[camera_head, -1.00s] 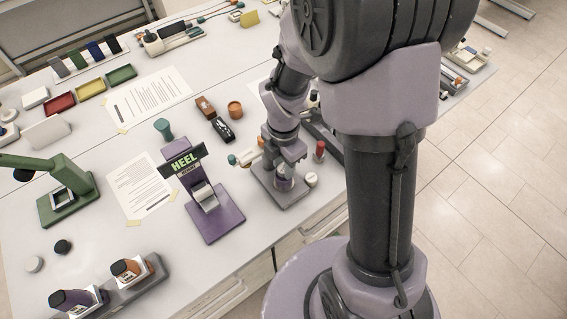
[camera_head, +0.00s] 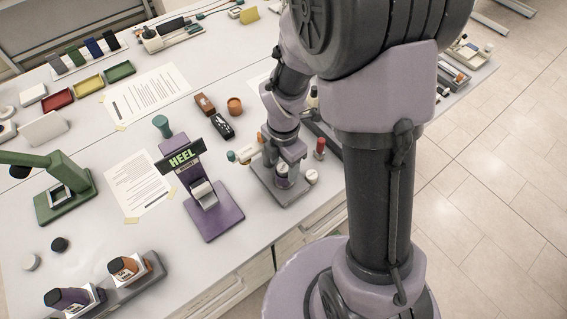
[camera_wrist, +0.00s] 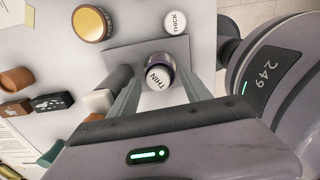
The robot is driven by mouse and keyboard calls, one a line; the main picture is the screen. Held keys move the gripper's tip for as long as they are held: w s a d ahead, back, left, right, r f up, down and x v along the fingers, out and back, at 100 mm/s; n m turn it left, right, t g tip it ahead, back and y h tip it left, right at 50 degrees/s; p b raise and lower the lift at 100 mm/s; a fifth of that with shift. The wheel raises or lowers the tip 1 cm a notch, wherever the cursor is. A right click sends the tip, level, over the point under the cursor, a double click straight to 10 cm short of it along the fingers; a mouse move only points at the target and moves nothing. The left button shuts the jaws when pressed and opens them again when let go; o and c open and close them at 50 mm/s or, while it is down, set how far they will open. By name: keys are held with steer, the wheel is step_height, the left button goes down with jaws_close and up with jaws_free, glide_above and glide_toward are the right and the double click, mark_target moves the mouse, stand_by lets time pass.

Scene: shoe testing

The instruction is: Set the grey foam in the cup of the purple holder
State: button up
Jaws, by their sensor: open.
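A purple stand (camera_head: 214,222) with a "HEEL" sign stands mid-table in the head view; a pale block (camera_head: 203,193) sits on its front. I cannot tell whether this block is the foam, and no cup on the stand can be made out. My gripper (camera_wrist: 162,92) is open in the wrist view, its two fingers on either side of a white-topped cylinder marked "THIN" (camera_wrist: 159,78) with a purple rim. I see no clear grip on it. In the head view my gripper is low over a grey stand (camera_head: 287,192). No grey foam is surely identifiable.
A white disc marked "THICK" (camera_wrist: 174,22) lies near the fingers. A red-topped cylinder (camera_head: 320,149) and an orange pot (camera_head: 235,106) stand near my arm. A green apparatus (camera_head: 65,190) stands at the left.

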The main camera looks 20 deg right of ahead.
mark_target(283, 169)
steer(key=shift+r, duration=0.1)
step_height(283, 169, up, 17)
steer(key=p, duration=0.6)
steer(key=shift+r, duration=0.15)
steer(key=s+a+f+m+t+y+b, duration=0.1)
steer(key=s+m+b, duration=0.5)
steer(key=m, duration=0.7)
steer(key=s+a+f+m+t+y+b, duration=0.1)
steer(key=s+m+t+b, duration=0.3)
steer(key=m, duration=0.9)
steer(key=s+a+b, duration=0.1)
steer(key=s+b, duration=0.1)
steer(key=b, duration=0.2)
steer(key=shift+s+a+f+m+t, duration=0.25)
steer(key=shift+s+a+m+t, duration=0.05)
steer(key=shift+s+a+t, duration=0.1)
